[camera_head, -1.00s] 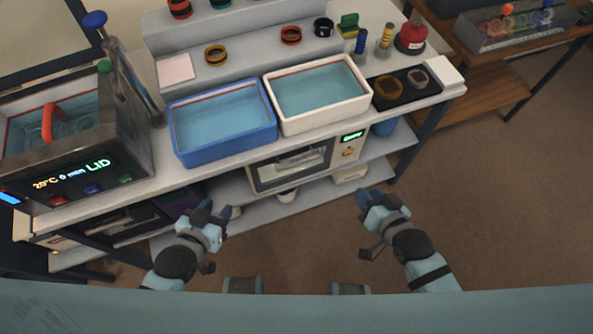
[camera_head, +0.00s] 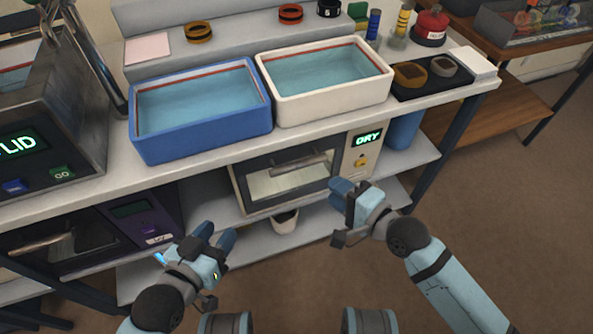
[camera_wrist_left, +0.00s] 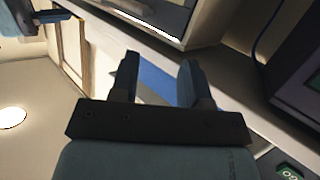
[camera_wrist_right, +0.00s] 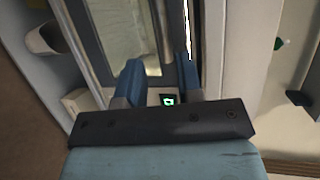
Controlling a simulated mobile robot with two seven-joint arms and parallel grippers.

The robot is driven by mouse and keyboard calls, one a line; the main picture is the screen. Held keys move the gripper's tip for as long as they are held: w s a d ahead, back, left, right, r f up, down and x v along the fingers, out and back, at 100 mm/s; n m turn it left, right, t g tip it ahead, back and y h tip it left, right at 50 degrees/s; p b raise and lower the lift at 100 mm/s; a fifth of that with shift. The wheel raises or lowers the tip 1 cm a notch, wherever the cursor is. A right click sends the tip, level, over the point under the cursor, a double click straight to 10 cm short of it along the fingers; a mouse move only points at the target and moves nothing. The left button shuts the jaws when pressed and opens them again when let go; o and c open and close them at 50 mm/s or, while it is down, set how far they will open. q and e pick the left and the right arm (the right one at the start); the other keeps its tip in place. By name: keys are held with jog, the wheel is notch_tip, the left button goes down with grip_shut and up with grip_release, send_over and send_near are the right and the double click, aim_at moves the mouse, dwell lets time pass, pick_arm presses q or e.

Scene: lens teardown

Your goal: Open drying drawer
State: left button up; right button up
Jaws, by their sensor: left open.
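The drying drawer (camera_head: 290,180) is the pale unit under the worktop, with a glass window, a bar handle (camera_head: 300,164) and a green DRY display (camera_head: 367,139). It looks shut. My right gripper (camera_head: 346,194) is open at the lower right of its front. In the right wrist view the handle (camera_wrist_right: 162,30) stands beyond the open fingers (camera_wrist_right: 159,82); I see no contact. My left gripper (camera_head: 214,240) is open and empty, low and left of the drawer. In the left wrist view its fingers (camera_wrist_left: 158,80) are apart, with part of the drawer front (camera_wrist_left: 150,18) beyond them.
A blue basin (camera_head: 200,140) and a white basin (camera_head: 325,85) of liquid stand on the worktop above. A dark unit (camera_head: 90,235) sits to the left. A small cup (camera_head: 285,221) is on the lower shelf. Floor at the right is clear.

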aim_at(299, 165)
jog(key=b+x, duration=0.3)
jog(key=x, duration=0.9)
jog(key=shift+a, duration=0.1)
pick_arm(q)
notch_tip(299, 165, up, 6)
jog(key=w+d+t+h, duration=0.1)
jog(key=d+t+h, duration=0.1)
jog(key=t, duration=0.1)
jog(key=shift+d+r, duration=0.15)
jog(key=shift+d, duration=0.15)
pick_arm(e)
jog(key=shift+w+a+f, duration=0.1)
jog(key=shift+w+a, duration=0.25)
grip_shut()
